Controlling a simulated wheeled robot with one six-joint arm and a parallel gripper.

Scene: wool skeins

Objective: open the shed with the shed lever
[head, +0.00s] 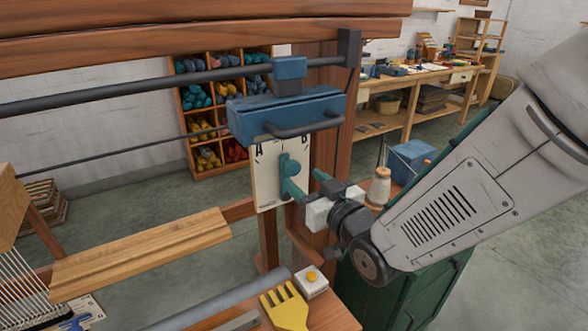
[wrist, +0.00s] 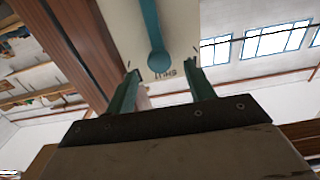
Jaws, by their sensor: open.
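The shed lever is a teal handle (head: 289,163) on a white plate (head: 267,177) marked A at the left and B at the right. In the wrist view the lever (wrist: 152,28) ends in a round knob, with the inverted word SHED printed near it on the plate. My gripper (head: 303,181) is close in front of the plate's lower right part. Its fingers (wrist: 161,80) are open in the wrist view, with the knob between and just beyond their tips. I see no clear contact. In the head view the fingers partly hide the lever.
A blue box with a dark handle (head: 290,118) hangs just above the plate. A wooden post (head: 325,110) stands behind it. Below are a yellow comb (head: 285,306), a white box with an orange button (head: 311,281) and a wooden beam (head: 140,255). A thread cone (head: 379,186) stands at the right.

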